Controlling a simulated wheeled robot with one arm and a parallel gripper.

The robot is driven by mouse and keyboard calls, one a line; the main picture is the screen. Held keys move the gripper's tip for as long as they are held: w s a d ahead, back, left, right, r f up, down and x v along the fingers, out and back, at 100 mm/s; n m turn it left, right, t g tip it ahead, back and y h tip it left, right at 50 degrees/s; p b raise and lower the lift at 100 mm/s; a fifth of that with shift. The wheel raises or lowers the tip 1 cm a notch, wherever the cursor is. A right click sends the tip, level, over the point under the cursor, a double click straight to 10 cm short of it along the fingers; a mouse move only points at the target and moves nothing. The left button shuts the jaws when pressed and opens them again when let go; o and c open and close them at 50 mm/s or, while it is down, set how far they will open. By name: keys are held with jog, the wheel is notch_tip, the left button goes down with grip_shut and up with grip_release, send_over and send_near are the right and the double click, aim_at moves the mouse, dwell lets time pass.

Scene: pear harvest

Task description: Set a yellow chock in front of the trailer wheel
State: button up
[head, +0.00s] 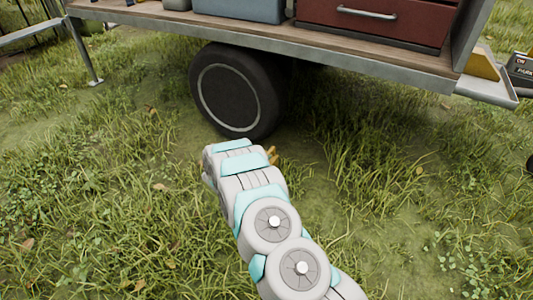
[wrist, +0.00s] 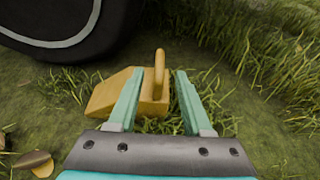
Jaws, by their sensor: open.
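A yellow chock (wrist: 108,92) with an upright loop handle (wrist: 159,70) sits on the grass in the wrist view. A small bit of the chock (head: 272,154) shows in the head view, beside my arm. My gripper (wrist: 157,74) is open, with its two teal fingers on either side of the handle; I cannot tell whether they touch it. The left finger hides part of the chock's body. The black trailer wheel (head: 237,90) with a pale ring stands just beyond; its lower edge (wrist: 70,38) shows at the wrist view's upper left, apart from the chock.
The trailer bed (head: 265,37) overhangs the wheel and carries a blue box (head: 240,10) and a red drawer chest (head: 365,22). Another yellow wedge (head: 484,62) is at the trailer's right corner. A metal leg (head: 88,62) stands at left. Open grass lies around.

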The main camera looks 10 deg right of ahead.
jog(key=s+a+r+n+y, duration=0.2)
jog(key=a+r+n+y, duration=0.6)
jog(key=a+r+n, duration=0.4)
jog(key=s+a+r+n+g+y, duration=0.2)
jog(key=s+r+n+g+y, duration=0.2)
jog(key=s+r+n, duration=0.75)
jog(key=s+d+r+n+g+h, duration=0.1)
jog(key=s+d+n, duration=0.5)
jog(key=s, duration=0.9)
jog(key=s+d+r+n+g+h, duration=0.1)
jog(key=s+d+r+n+g, duration=0.2)
jog(key=s, duration=1.3)
jog(key=s+d+r+n+g+h, duration=0.1)
jog(key=s+d+n+g, duration=0.4)
jog(key=s+d+n, duration=0.5)
jog(key=s+d+r, duration=0.1)
jog(key=s, duration=0.5)
jog(key=shift+n+h, duration=0.35)
jog(key=shift+h, duration=0.05)
jog(key=shift+a, duration=0.1)
